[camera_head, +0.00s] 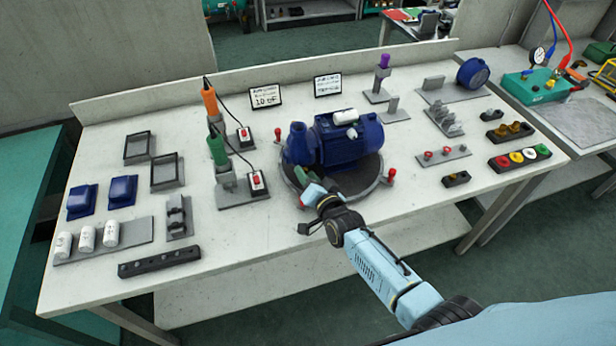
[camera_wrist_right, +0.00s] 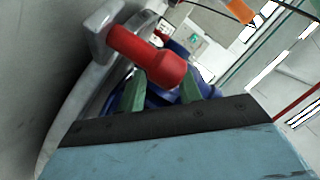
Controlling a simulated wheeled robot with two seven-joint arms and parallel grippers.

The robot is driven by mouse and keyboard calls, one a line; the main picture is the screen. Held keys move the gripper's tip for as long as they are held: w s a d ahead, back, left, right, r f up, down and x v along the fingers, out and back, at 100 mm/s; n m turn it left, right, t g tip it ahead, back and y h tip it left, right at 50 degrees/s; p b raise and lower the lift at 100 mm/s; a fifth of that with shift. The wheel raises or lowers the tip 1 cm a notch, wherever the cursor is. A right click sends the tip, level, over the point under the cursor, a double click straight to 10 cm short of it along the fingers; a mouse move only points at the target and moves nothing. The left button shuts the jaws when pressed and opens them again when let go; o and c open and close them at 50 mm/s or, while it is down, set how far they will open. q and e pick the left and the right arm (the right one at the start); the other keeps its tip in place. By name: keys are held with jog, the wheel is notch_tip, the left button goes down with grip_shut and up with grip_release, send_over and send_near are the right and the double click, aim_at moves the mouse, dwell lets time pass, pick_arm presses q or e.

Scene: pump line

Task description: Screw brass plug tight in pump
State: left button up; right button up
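The blue pump (camera_head: 345,145) sits on a round dark turntable (camera_head: 372,188) with red-knobbed handles at its edge. My right gripper (camera_head: 308,208) is at the turntable's front left edge. In the right wrist view its green fingertips (camera_wrist_right: 163,92) are apart, close to a red handle knob (camera_wrist_right: 150,58) on a grey bracket. I cannot tell whether the knob lies between the fingers. Brass plugs (camera_head: 511,130) stand in a black holder at the right of the bench. No brass plug is discernible in the pump. My left gripper is not in view.
Orange (camera_head: 209,101) and green (camera_head: 217,150) upright tools with cables and red-switch boxes stand left of the pump. A plate with red knobs (camera_head: 445,155) lies to its right. Trays, blue blocks and white cylinders (camera_head: 86,239) fill the left side. The front right bench edge is clear.

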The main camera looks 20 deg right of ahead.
jog(key=shift+r+n+h+p, duration=0.1)
jog(key=shift+n+h+p, duration=0.2)
jog(key=shift+n+p, duration=0.55)
jog(key=shift+n, duration=0.65)
jog(key=shift+c, duration=0.4)
grip_shut()
jog(key=shift+m+b, duration=0.3)
jog(key=shift+m, duration=0.1)
jog(key=shift+o, duration=0.4)
grip_release()
